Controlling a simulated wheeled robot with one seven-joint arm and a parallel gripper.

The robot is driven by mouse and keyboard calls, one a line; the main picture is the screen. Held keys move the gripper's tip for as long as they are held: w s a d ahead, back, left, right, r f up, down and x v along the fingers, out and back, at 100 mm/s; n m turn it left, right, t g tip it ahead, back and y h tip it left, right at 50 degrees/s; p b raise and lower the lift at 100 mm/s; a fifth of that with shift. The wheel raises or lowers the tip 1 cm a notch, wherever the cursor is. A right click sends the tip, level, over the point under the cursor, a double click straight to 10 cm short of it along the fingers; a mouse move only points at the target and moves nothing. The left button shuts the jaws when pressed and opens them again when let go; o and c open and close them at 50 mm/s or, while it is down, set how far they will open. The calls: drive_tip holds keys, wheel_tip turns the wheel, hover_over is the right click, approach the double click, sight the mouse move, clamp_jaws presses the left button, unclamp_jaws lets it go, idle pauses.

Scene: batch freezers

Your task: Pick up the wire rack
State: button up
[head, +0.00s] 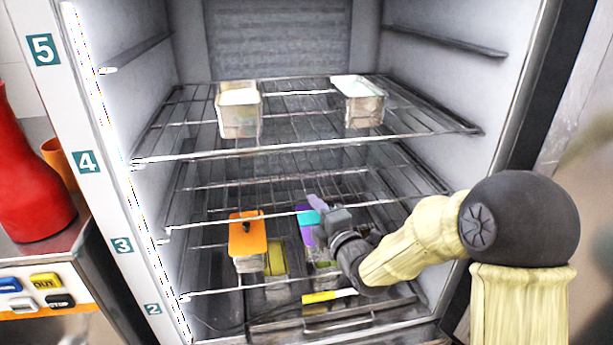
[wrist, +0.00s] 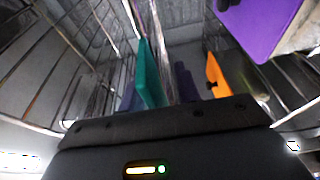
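Several wire racks span the open freezer cabinet. The upper wire rack (head: 300,147) carries two metal tubs. A middle wire rack (head: 200,232) lies below it, and its visible wires look bare. In the wrist view, rack wires run along the left, with a teal panel (wrist: 149,75) and an orange panel (wrist: 217,75) ahead.
Metal tubs (head: 239,112) and (head: 360,104) stand on the upper rack. An orange-lidded tub (head: 248,236) is left of my gripper. A yellow-marked item (head: 330,296) lies low in front. Cabinet walls close in both sides; a red object (head: 30,190) stands outside left.

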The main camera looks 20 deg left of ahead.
drive_tip(key=shift+c, duration=0.4)
clamp_jaws()
drive_tip(key=shift+r, duration=0.1)
